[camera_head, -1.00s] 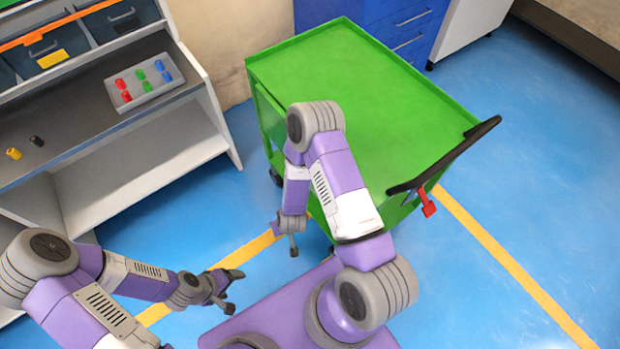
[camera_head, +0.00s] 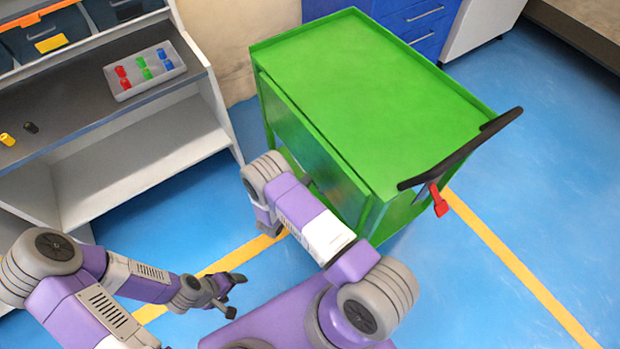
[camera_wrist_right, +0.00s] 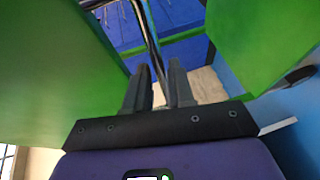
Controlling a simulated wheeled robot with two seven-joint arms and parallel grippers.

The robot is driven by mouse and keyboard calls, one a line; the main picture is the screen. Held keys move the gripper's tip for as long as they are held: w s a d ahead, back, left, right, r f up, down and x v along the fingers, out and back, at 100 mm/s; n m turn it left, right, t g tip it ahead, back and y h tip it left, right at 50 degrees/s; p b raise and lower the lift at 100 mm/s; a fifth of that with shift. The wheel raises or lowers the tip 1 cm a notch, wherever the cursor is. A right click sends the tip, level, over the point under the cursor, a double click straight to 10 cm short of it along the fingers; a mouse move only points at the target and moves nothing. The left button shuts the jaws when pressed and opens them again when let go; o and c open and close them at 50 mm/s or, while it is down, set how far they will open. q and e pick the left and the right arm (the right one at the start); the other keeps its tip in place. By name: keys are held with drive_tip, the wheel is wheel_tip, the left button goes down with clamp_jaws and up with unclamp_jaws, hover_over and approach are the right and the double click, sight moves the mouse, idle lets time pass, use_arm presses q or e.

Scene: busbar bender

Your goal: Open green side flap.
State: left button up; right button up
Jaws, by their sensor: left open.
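The green cart (camera_head: 375,95) stands at the middle right in the head view, with its green side panel (camera_head: 310,140) facing my base. I cannot tell for certain which part of it is the flap. My left gripper (camera_head: 232,290) is open and empty at the lower left, apart from the cart. My right arm is bent beside the cart's near side, and its gripper is hidden in the head view. In the right wrist view my right gripper (camera_wrist_right: 160,75) has narrowly spaced fingers between two green panels (camera_wrist_right: 45,85) (camera_wrist_right: 262,40). A thin metal rod (camera_wrist_right: 149,35) appears between or behind them; contact is unclear.
A black handle (camera_head: 465,150) and a red lever (camera_head: 439,201) are at the cart's right end. A grey shelf (camera_head: 140,165) with a tray (camera_head: 122,92) of coloured pieces stands left. Blue drawers (camera_head: 425,20) stand behind. Blue floor right of the cart is clear.

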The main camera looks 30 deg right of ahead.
drive_tip(key=shift+x, duration=1.2)
clamp_jaws()
drive_tip(key=shift+a, duration=0.1)
